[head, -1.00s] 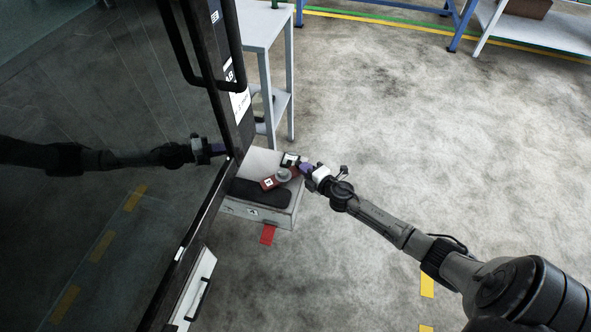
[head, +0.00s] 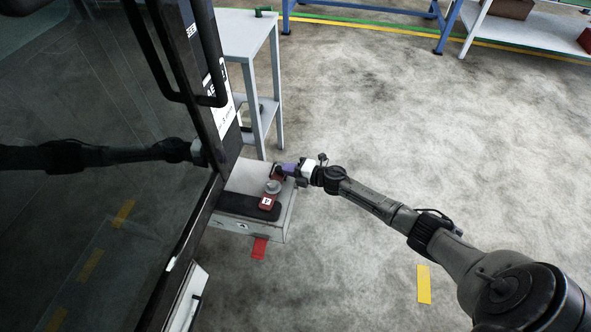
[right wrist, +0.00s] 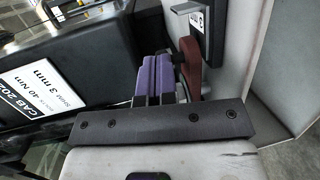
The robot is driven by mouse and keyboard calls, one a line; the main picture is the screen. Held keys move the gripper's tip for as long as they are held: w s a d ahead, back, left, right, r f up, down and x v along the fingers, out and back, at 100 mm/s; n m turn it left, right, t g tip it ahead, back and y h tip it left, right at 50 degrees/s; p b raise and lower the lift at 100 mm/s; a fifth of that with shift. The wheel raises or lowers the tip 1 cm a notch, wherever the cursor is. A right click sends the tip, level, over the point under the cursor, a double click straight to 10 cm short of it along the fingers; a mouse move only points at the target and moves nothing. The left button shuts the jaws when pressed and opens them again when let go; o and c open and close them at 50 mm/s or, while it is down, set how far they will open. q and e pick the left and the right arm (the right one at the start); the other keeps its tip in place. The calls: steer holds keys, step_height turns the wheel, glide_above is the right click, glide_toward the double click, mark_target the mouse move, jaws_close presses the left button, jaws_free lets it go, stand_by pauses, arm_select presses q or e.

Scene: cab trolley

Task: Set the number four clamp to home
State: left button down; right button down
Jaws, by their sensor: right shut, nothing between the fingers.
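The clamp is a dark red lever with a grey round hub (head: 273,187) and a red tagged block (head: 267,202) at its near end. It sits on a white box (head: 276,228) at the foot of the cab. The tag is too small to read for certain. My right gripper (head: 283,170) is shut and empty at the lever's far end. In the right wrist view its purple fingers (right wrist: 158,78) are together beside a dark red part (right wrist: 189,68) of the clamp. I cannot tell whether they touch. My left gripper is out of view.
The dark glossy cab panel (head: 90,130) fills the left and mirrors my right arm. A black handle bar (head: 160,60) stands out from it. A grey side table (head: 250,35) is behind the box. A red floor mark (head: 259,248) lies in front.

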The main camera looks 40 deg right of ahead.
steer(key=shift+w, duration=0.3)
steer(key=shift+f, duration=0.1)
stand_by(0.4)
steer(key=shift+s+d+r+p, duration=0.15)
steer(key=shift+d+r+p, duration=0.05)
steer(key=shift+p, duration=0.1)
steer(key=s+d+r+p, duration=0.2)
steer(key=s+d+p, duration=0.2)
steer(key=s+d, duration=0.4)
steer(key=shift+v, duration=1.15)
steer(key=shift+a+f, duration=0.1)
steer(key=shift+f, duration=0.05)
